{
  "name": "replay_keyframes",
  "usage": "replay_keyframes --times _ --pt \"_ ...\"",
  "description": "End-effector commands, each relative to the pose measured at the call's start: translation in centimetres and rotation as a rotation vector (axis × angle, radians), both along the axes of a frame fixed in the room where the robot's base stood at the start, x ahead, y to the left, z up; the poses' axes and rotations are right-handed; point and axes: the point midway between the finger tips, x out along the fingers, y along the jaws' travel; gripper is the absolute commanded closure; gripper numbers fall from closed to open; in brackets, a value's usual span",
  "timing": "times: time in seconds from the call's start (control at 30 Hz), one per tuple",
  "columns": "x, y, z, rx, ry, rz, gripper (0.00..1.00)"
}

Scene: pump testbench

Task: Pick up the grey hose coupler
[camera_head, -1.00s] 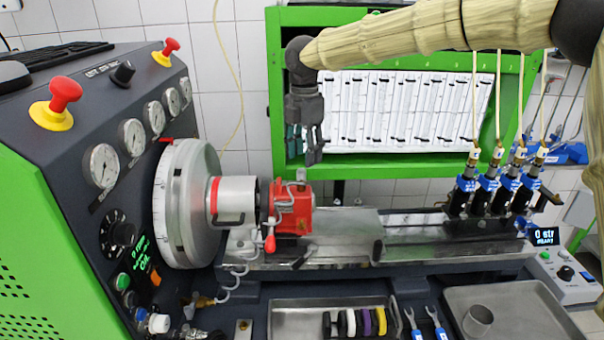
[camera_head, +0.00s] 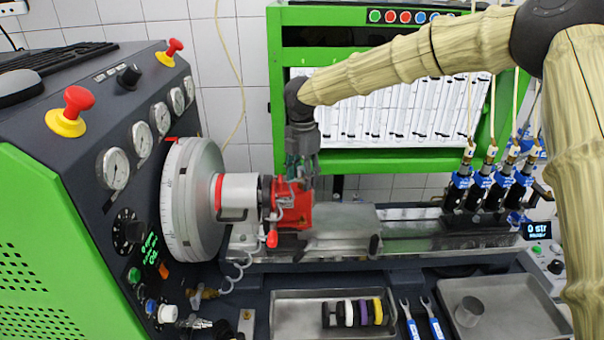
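My gripper (camera_head: 300,172) points down just above and behind the red pump (camera_head: 293,212), which is clamped on the bench in front of the grey-white cylinder (camera_head: 238,193). Its fingertips overlap the pump's top in this view. The finger gap is too small and dark to judge, and I cannot tell if the gripper touches anything. Small grey metal fittings (camera_head: 283,203) show on the pump's near side. The fitting on its top is mostly hidden by my gripper. I cannot tell for sure which grey part is the hose coupler.
A large round flange (camera_head: 190,200) stands left of the pump. Several injectors with blue collars (camera_head: 488,186) stand at the right. In front are a tray with coloured rings (camera_head: 300,300), two blue-handled wrenches (camera_head: 436,328) and a tray holding a grey cup (camera_head: 468,311).

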Motion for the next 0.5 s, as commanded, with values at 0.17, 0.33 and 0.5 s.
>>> replay_keyframes --times 0.17,0.33,0.5 --pt "0.00 0.03 0.08 0.001 -0.001 0.000 0.67" --pt "-0.01 0.04 0.07 0.001 -0.001 0.000 0.98" --pt "-0.01 0.02 0.07 0.001 -0.001 0.000 1.00"
